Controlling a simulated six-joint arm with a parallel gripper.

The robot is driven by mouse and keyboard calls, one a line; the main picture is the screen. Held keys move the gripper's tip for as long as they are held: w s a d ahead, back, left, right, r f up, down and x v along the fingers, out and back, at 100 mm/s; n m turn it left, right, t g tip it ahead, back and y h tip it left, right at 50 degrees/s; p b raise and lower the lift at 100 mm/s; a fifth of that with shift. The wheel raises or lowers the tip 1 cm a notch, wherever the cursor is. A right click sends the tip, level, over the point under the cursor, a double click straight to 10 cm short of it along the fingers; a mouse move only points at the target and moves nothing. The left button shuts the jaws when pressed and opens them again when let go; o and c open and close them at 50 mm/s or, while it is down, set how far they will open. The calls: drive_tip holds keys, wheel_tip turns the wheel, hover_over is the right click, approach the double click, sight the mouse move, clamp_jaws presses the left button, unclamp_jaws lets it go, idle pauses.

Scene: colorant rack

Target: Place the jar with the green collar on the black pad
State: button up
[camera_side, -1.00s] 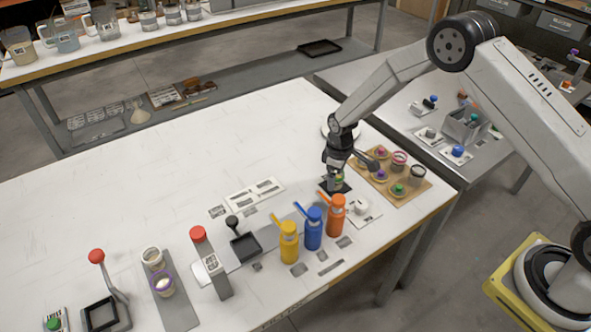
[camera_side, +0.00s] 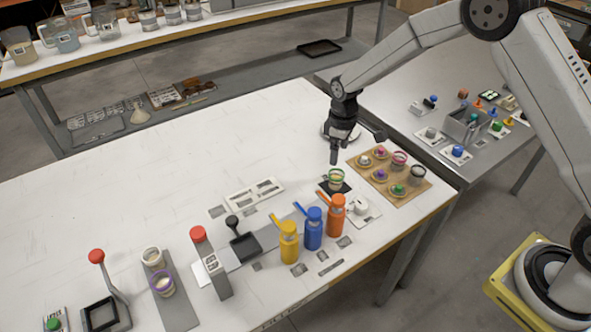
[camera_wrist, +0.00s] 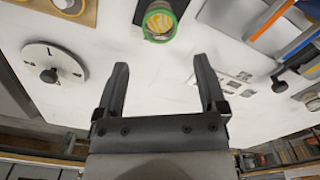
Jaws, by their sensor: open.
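The jar with the green collar (camera_side: 336,177) stands upright on the black pad (camera_side: 322,185) in the side view. In the wrist view the jar (camera_wrist: 158,22) shows at the top edge, with yellow stripes inside its green ring. My gripper (camera_side: 334,160) is above the jar, apart from it. In the wrist view my gripper (camera_wrist: 163,82) is open with nothing between its fingers.
A brown board (camera_side: 412,196) with several jars and coloured knobs lies to the right of the pad. Orange (camera_side: 336,216), blue (camera_side: 313,230) and yellow (camera_side: 288,243) bottles stand in front. A white round plate (camera_wrist: 52,66) shows in the wrist view.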

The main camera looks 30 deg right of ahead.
wheel_tip(320, 180, up, 3)
drive_tip(key=shift+r, duration=0.1)
idle(0.7)
drive_tip(key=s+r+m+t, duration=0.1)
drive_tip(key=s+r+m, duration=0.2)
drive_tip(key=s, duration=0.8)
drive_tip(key=s+d+r+m+t, duration=0.1)
drive_tip(key=s+r+m, duration=0.2)
drive_tip(key=s, duration=0.8)
drive_tip(key=shift+s+d+t, duration=0.25)
drive_tip(key=shift+d+t, duration=0.05)
drive_tip(key=shift+r, duration=0.1)
